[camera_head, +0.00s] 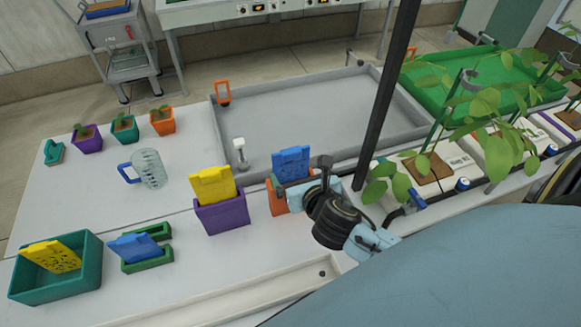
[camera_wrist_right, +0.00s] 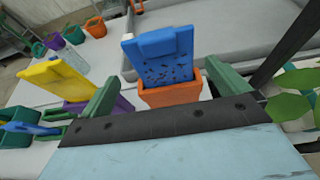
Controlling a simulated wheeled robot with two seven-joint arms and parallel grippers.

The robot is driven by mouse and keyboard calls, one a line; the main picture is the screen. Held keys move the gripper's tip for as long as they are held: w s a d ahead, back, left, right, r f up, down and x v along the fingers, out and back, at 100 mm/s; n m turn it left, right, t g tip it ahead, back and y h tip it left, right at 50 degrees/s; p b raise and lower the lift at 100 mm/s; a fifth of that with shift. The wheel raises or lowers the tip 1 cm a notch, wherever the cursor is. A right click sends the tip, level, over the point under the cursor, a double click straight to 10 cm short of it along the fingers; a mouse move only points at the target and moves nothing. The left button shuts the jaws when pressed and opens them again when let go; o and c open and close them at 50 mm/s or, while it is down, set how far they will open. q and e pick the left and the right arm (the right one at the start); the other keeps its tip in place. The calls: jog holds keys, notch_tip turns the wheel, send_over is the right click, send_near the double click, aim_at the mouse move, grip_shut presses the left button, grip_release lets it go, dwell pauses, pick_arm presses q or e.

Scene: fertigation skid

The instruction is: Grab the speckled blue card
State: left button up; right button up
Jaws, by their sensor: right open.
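The speckled blue card (camera_head: 291,163) stands upright in an orange holder (camera_head: 277,198), right of the table's middle in the head view. In the right wrist view the speckled blue card (camera_wrist_right: 165,60) is straight ahead, its lower end inside the orange holder (camera_wrist_right: 170,94). My right gripper (camera_head: 300,184) is at the card's front right in the head view. In the wrist view its two green fingers (camera_wrist_right: 160,90) are spread to either side of the card and holder, with nothing held. My left gripper is not in view.
A plain yellow card (camera_head: 212,184) stands in a purple holder (camera_head: 222,215) just left. A plain blue card (camera_head: 135,247) rests in a green holder. A teal bin (camera_head: 57,282) holds a speckled yellow card (camera_head: 52,257). Behind is a grey tray (camera_head: 300,112); leafy plants stand right.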

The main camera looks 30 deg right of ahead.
aim_at(292, 161)
jog(key=x, duration=0.7)
jog(key=shift+w+d, duration=0.15)
jog(key=shift+w, duration=0.1)
jog(key=c, duration=0.7)
